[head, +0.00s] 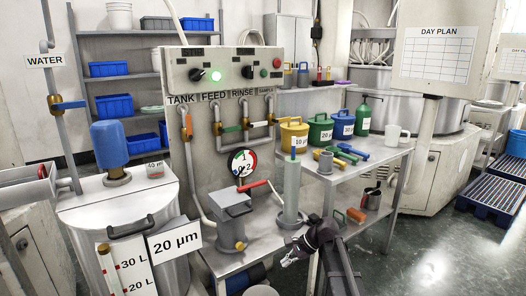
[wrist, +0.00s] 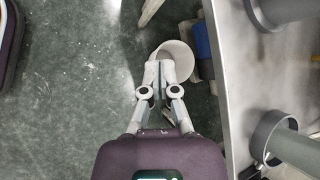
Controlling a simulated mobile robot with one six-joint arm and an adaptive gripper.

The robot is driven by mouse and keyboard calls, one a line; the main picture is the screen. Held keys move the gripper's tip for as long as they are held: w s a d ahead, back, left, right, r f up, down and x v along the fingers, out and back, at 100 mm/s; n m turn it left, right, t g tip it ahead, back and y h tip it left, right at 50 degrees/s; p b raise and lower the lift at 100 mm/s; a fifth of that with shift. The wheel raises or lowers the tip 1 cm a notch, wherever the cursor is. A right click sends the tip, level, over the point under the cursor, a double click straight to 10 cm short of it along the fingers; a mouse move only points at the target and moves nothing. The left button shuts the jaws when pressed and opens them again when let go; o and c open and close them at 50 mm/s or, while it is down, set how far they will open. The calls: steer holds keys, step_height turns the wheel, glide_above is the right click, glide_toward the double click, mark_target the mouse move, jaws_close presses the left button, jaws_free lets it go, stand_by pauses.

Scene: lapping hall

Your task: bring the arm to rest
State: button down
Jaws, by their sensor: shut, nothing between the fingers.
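My gripper (head: 288,262) hangs in front of the steel bench in the head view, low and near the bench's front edge. In the wrist view my gripper (wrist: 158,74) points down over the dark green floor, its fingers together with nothing between them. A white round container (wrist: 178,58) stands below and just beyond the fingertips, which overlap its rim in the picture. I cannot tell the height between them.
The metal bench edge (wrist: 232,110) runs close along the right of my gripper. A blue object (wrist: 202,45) lies under it. A white tank (head: 75,218) labelled 20 µm stands left. A side table (head: 335,178) holds several coloured cans. Open floor (head: 440,240) lies right.

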steer(key=s+d+f+n+h, duration=0.1)
steer(key=s+d+n+h, duration=0.25)
steer(key=s, duration=0.25)
steer(key=s+d+f+n+h+p, duration=0.1)
steer(key=s+d+n+h, duration=0.15)
steer(key=s+n, duration=0.3)
steer(key=s+d+f+n+h, duration=0.2)
steer(key=s+d+n, duration=0.1)
steer(key=s, duration=0.4)
step_height(320, 180, up, 30)
steer(key=p, duration=3)
steer(key=shift+w+r, duration=0.2)
steer(key=shift+r, duration=0.05)
